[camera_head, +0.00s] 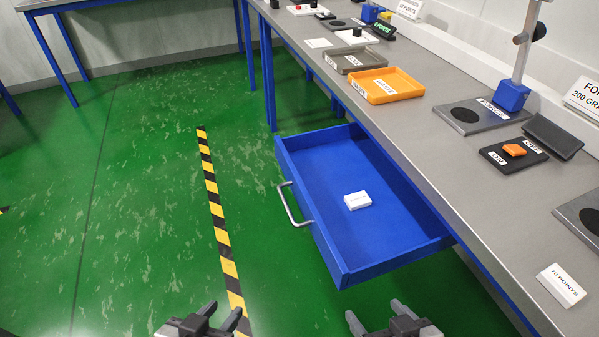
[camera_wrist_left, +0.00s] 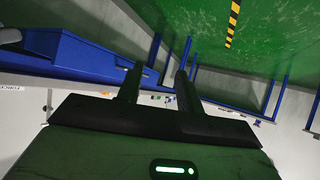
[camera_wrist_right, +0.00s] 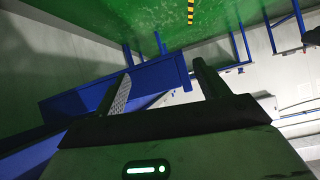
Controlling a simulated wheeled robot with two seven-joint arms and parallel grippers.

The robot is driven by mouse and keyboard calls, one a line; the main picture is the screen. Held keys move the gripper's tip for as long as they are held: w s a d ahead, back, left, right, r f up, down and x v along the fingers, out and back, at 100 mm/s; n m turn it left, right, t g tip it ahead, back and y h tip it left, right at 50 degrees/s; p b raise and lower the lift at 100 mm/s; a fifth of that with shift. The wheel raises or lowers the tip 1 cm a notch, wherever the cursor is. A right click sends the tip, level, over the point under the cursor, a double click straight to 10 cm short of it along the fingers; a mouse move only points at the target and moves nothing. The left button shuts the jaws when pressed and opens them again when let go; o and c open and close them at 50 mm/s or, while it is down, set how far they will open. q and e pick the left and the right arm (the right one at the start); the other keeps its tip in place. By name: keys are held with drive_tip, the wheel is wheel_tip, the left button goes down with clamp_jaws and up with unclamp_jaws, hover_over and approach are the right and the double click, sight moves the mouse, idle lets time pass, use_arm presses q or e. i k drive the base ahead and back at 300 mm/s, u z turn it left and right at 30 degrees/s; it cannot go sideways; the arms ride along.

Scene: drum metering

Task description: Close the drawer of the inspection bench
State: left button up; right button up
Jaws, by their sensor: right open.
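The blue drawer (camera_head: 336,262) of the inspection bench (camera_head: 455,95) is pulled well out over the green floor. Its grey bar handle (camera_head: 290,208) is on the left-facing front panel. A white labelled box (camera_head: 357,200) lies inside the drawer. My left gripper (camera_head: 219,313) is at the bottom of the head view, left of the drawer, apart from the handle, open and empty. My right gripper (camera_head: 378,316) is below the drawer's near corner in the picture, open and empty. A blue drawer-like body shows in the left wrist view (camera_wrist_left: 75,50) and the right wrist view (camera_wrist_right: 155,78).
The bench top holds an orange tray (camera_head: 408,84), a grey tray (camera_head: 350,67), a stand with a blue foot (camera_head: 512,96) and a black plate with an orange piece (camera_head: 514,150). The floor left of the drawer is clear, crossed by a yellow-black stripe (camera_head: 218,215).

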sight(321, 167)
drive_tip(key=k, duration=0.5)
drive_tip(key=u, duration=1.35)
drive_tip(key=i, duration=0.65)
drive_tip(key=z, duration=2.4)
drive_tip(key=i, duration=0.5)
drive_tip(key=u, duration=0.05)
